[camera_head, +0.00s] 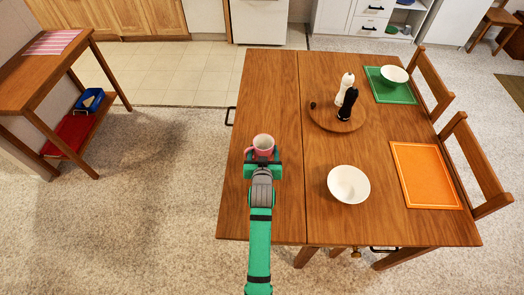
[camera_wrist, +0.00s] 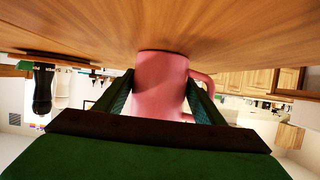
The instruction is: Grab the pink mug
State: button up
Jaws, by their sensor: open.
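The pink mug (camera_head: 263,142) stands upright on the wooden table (camera_head: 275,85), left of the table's middle. My gripper (camera_head: 262,158) is at the mug, reaching it from the near side. In the wrist view, which is upside down, the mug (camera_wrist: 160,82) lies between the two fingers of my gripper (camera_wrist: 160,100), with its handle (camera_wrist: 203,85) sticking out at the right, beyond one finger. The jaws are open around the mug. I cannot tell whether either finger touches it.
A white bowl (camera_head: 348,184) stands right of my gripper. Farther back is a round wooden board (camera_head: 325,122) with a white shaker (camera_head: 346,82) and a black shaker (camera_head: 348,103). An orange placemat (camera_head: 425,175) lies at the right. The table left of the mug is clear.

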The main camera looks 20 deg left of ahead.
jog(key=shift+w, duration=0.2)
jog(key=c, duration=0.8)
jog(key=shift+c, duration=0.6)
jog(key=shift+r, duration=0.1)
